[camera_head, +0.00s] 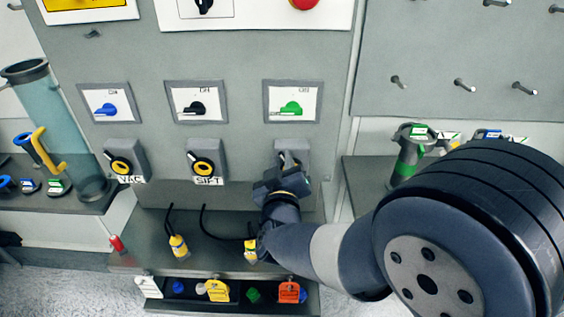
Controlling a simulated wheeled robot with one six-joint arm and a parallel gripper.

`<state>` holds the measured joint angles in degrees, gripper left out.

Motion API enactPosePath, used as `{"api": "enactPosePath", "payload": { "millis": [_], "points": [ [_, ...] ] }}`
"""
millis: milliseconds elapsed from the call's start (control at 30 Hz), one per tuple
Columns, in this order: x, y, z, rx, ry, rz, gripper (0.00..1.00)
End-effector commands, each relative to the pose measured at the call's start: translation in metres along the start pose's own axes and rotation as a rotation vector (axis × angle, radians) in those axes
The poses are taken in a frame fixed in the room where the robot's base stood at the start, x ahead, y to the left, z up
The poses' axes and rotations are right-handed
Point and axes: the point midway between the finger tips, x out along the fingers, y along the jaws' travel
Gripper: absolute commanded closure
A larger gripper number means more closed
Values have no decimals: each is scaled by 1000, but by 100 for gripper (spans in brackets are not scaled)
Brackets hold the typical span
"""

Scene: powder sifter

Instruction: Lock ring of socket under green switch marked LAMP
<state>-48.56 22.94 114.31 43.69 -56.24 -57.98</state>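The green switch (291,107) sits on a white plate in a grey frame, the rightmost of three on the grey panel. Below it is a grey socket box (302,152). My gripper (283,176) is right at the front of this socket and covers most of its face, ring and label. I cannot tell whether the fingers touch the ring or how wide they stand. The sockets under the blue switch (122,165) and under the black switch (203,164) show yellow rings and black handles; the latter is labelled SIFT.
Two yellow plugs on black cables, one at the left (178,246) and one beside my arm (251,250), rest on the grey shelf (208,259). Padlocks and tags lie in the tray below. A clear cylinder (58,125) stands at the left. A green-banded device (408,155) stands at the right.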

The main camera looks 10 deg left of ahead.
Motion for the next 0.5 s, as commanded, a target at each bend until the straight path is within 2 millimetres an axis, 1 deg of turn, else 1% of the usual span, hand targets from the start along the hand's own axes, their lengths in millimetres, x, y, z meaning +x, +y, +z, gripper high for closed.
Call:
{"api": "enactPosePath", "payload": {
  "millis": [33,200,233,500],
  "points": [
    [0,0,0,0,0,0,85],
    [0,0,0,0,0,0,99],
    [0,0,0,0,0,0,100],
    [0,0,0,3,0,0,100]
  ]
}}
